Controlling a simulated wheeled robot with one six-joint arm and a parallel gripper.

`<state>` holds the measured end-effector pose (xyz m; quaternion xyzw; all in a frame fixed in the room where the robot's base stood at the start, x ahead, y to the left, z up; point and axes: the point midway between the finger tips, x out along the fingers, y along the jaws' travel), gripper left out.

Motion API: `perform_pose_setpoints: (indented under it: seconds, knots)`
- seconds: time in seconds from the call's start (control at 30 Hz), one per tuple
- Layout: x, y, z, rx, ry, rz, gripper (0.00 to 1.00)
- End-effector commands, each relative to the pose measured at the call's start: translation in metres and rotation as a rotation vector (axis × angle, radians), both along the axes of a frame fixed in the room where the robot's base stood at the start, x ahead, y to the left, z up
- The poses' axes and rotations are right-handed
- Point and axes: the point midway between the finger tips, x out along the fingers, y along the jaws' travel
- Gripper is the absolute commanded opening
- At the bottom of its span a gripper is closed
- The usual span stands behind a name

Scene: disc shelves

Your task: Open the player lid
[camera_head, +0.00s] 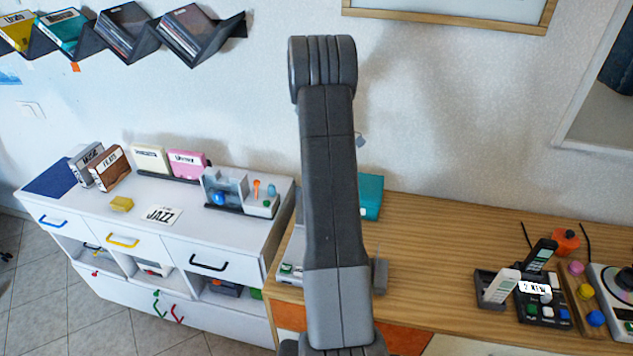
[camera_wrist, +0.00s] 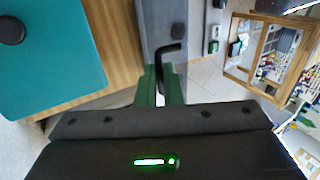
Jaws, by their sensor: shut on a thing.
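In the wrist view, my gripper (camera_wrist: 160,75) has its green fingers shut on a black hooked handle (camera_wrist: 170,48). The handle joins a long grey panel (camera_wrist: 157,14), which looks like the player lid. In the head view, my arm hides the gripper and most of the player. A pale edge of the player (camera_head: 290,268) with small buttons shows left of the arm on the wooden counter. A grey piece (camera_head: 380,275) shows just right of the arm. I cannot tell how far the lid is raised.
A teal box (camera_head: 371,196) stands behind the arm; a teal surface with a black knob (camera_wrist: 11,30) shows in the wrist view. A white cabinet (camera_head: 105,208) stands left. Remotes in a holder (camera_head: 490,303) and a turntable (camera_head: 612,290) are right. The counter's middle (camera_head: 430,250) is clear.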

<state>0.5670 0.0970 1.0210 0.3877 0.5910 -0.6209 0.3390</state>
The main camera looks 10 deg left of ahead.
Motion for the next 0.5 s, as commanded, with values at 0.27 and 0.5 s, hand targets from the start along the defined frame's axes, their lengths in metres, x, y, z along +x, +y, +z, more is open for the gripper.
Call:
perform_pose_setpoints:
  seconds: [0.27, 0.5]
  knots:
    - [0.009, -0.002, -0.012, 0.006, 0.110, -0.001, 0.00]
    - [0.012, -0.002, -0.014, 0.008, 0.138, 0.000, 0.00]
